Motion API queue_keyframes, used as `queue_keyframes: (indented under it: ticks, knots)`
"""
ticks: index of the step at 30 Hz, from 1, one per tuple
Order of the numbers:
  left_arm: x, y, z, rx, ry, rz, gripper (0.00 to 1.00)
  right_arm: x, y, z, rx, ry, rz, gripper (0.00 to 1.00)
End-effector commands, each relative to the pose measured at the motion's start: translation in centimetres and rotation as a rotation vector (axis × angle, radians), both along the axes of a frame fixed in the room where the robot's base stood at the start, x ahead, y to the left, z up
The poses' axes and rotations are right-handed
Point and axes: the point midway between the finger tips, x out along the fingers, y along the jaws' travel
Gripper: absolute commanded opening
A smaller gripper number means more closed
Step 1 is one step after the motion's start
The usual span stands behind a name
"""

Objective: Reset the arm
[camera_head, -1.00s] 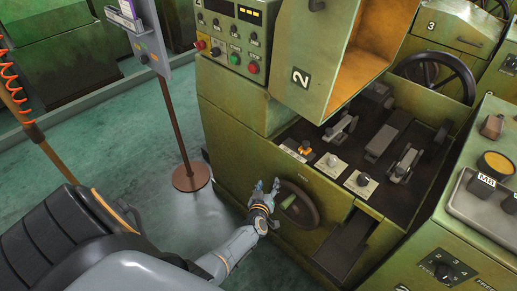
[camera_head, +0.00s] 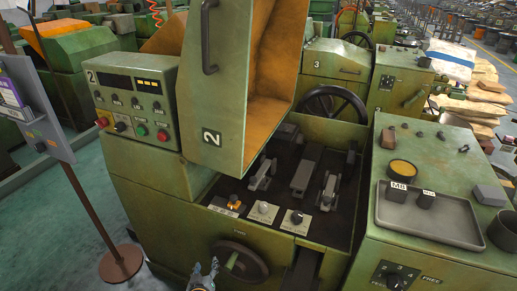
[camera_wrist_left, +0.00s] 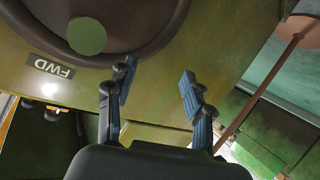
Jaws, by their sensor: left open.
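My left gripper (camera_head: 203,277) shows at the bottom edge of the head view, just left of the dark handwheel (camera_head: 238,262) on the green machine's front. In the left wrist view my left gripper (camera_wrist_left: 155,85) has its two fingers spread apart with nothing between them. The handwheel's rim (camera_wrist_left: 140,45) and its green knob (camera_wrist_left: 87,36) show in that view, beside the fingers and not between them. Most of my left arm is below the head view's edge. My right gripper is in neither view.
Machine 2 has a raised green cover (camera_head: 215,80), a control panel (camera_head: 133,105) and a row of knobs (camera_head: 263,212). A stand with a round base (camera_head: 121,263) is at left. A green cabinet with a grey tray (camera_head: 440,222) is at right. Floor at left is open.

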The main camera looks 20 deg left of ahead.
Motion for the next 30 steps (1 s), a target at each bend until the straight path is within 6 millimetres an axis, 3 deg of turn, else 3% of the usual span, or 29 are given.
queue_keyframes:
  ticks: [4,8,14,18,24,27,30]
  knots:
    - [-1.0,-0.7,-1.3,0.004,0.035,-0.030,0.52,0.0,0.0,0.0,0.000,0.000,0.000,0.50]
    - [-4.9,-3.1,-5.4,0.023,0.159,-0.135,0.52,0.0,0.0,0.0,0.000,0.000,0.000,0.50]
    - [-15.8,-7.4,-13.6,0.061,0.455,-0.366,0.52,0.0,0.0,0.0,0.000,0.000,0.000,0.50]
    - [-24.8,-9.3,-18.0,0.088,0.669,-0.512,0.52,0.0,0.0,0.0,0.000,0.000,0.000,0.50]
    - [-37.3,-10.3,-21.6,0.133,0.943,-0.682,0.52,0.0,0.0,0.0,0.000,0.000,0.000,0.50]
    - [-41.6,-10.3,-22.3,0.153,1.034,-0.736,0.52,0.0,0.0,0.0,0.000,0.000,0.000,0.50]
    - [-44.2,-10.1,-22.6,0.166,1.091,-0.769,0.52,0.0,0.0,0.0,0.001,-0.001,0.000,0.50]
